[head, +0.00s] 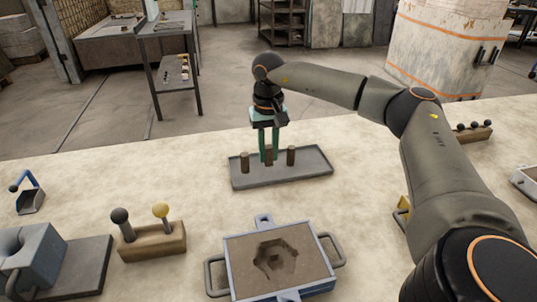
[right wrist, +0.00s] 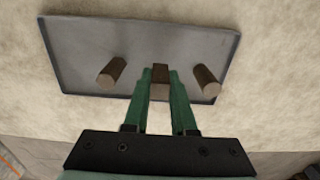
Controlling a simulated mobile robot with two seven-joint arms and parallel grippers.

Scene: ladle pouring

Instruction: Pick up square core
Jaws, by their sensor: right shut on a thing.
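The square core (right wrist: 160,81) is a brown square-sided post between the green fingers of my right gripper (right wrist: 160,85) in the right wrist view. In the head view my right gripper (head: 268,150) points down over the grey tray (head: 310,175), shut on the square core (head: 268,158). The core is in the middle, between two other brown cores, one to the left (head: 245,162) and one to the right (head: 291,156). The fingers hide part of it, and I cannot tell whether its base touches the tray. My left gripper is not in view.
A blue-framed sand mould (head: 235,262) with a cavity sits at the front middle. A wooden block (head: 150,242) with black and yellow knobbed tools stands at the left front. A grey-blue device (head: 30,255) is at far left. The table is clear around the tray.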

